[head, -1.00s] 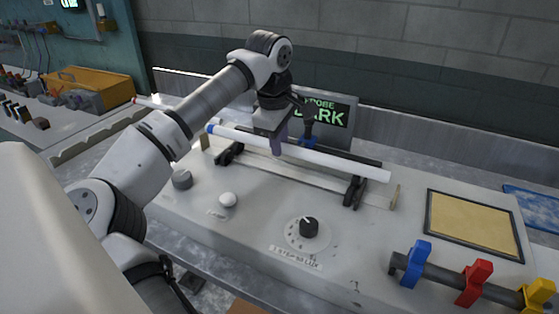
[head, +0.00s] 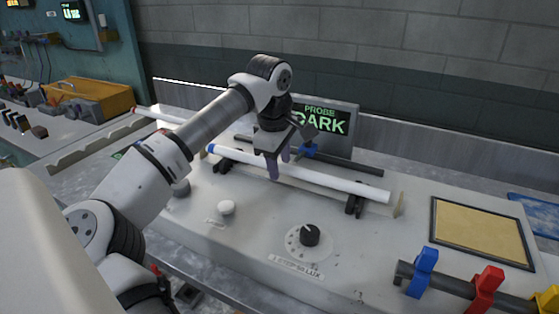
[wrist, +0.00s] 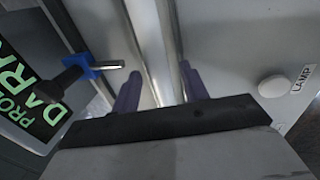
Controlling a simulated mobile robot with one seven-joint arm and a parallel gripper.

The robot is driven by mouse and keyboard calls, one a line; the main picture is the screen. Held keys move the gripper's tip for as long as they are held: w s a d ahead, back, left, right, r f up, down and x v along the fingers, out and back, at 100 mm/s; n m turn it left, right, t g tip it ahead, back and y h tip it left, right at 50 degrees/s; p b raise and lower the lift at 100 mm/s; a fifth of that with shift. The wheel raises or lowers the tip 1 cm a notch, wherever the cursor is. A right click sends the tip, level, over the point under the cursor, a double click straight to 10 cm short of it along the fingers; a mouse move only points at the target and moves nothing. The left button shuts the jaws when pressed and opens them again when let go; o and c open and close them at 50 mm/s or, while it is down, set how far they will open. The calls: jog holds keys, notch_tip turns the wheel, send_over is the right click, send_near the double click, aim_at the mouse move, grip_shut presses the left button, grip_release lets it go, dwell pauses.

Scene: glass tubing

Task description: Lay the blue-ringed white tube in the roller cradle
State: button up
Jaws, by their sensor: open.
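The white tube (head: 335,184) with a blue ring (head: 211,149) at its left end lies lengthwise over the roller cradle. The cradle's black supports show under the tube near its left end (head: 223,166) and near its right end (head: 354,206). The tube appears to rest on them, though exact contact is hard to tell. My gripper (head: 279,165) is open, with its purple fingers on either side of the tube's middle. In the wrist view, the tube (wrist: 168,45) runs between the two spread fingers (wrist: 160,90). My gripper hides part of the tube in the head view.
Behind the cradle are a black rail (head: 350,164) with a blue clamp (head: 308,150) and a screen reading PROBE DARK (head: 325,119). In front are a black dial (head: 310,235) and a white lamp button (head: 227,208). Coloured clips (head: 424,272) stand at the right front. A red-ended tube (head: 150,113) lies left.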

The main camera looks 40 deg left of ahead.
notch_tip(320, 180, up, 12)
jog(key=s, duration=0.2)
jog(key=shift+s+d+b, duration=0.15)
jog(key=shift+d+b, duration=0.1)
jog(key=shift+b, duration=0.05)
dwell(0.9)
